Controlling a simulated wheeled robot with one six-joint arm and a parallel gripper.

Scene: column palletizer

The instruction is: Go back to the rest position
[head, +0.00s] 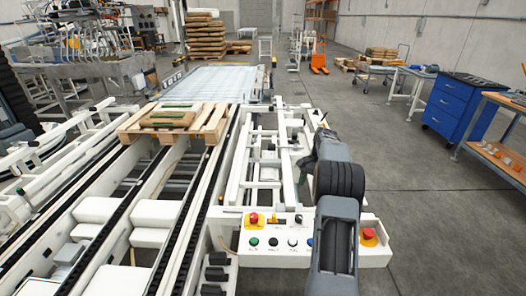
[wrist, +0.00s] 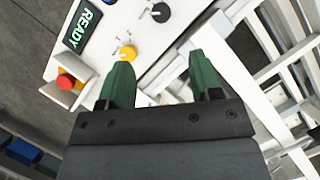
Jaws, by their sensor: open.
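My gripper (wrist: 160,59) shows in the wrist view with its two green fingers spread apart and nothing between them. It hangs over a white control panel (wrist: 150,30) and a white frame. In the head view my grey arm rises from the bottom right, and its far end reaches over the white conveyor frame (head: 238,170) behind the panel. The fingers are hard to make out there.
The head view shows a wooden pallet (head: 210,131) with flat boxes (head: 168,118) on the conveyor. The control panel (head: 270,250) has a red button (head: 254,218). A blue drawer cabinet (head: 455,110) stands right. The floor (head: 420,190) between is clear.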

